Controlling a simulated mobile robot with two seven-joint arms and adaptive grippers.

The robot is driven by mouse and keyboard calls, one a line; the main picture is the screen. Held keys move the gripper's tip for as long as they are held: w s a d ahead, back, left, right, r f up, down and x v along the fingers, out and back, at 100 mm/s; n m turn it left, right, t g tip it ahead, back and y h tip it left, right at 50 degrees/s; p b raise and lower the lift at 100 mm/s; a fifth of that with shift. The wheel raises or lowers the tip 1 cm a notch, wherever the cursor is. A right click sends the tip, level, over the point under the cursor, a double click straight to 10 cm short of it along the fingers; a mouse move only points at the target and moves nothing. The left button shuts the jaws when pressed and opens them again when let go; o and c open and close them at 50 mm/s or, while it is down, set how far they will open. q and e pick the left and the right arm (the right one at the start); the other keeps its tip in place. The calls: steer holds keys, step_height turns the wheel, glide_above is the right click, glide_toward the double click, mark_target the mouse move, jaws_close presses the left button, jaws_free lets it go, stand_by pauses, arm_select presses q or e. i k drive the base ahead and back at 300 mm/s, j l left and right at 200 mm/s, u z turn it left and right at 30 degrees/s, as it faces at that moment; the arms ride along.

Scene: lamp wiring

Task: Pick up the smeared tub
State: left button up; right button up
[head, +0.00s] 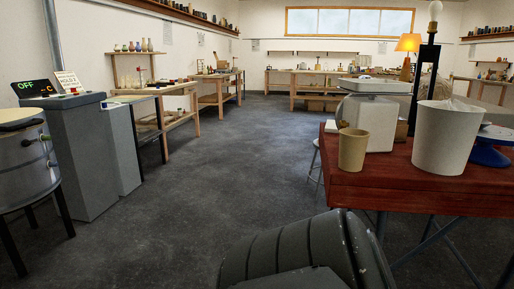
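No tub with a clear smear can be made out. On the red table (380,190) at the right stands a small tan tub (353,150), upright, near the table's front left corner. A larger off-white tub (443,138) stands upright to its right; I cannot tell whether either is smeared. Neither of my grippers shows in the head view.
A white scale (372,112) and a dark lamp post (428,65) stand behind the tubs. A blue-based item (489,150) is at the right edge. A stool (317,160) is beside the table. A grey cabinet (75,150) stands left; the middle floor (210,165) is clear.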

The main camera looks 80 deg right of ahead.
mark_target(352, 142)
steer(key=j+z, duration=0.15)
steer(key=z, duration=1.6)
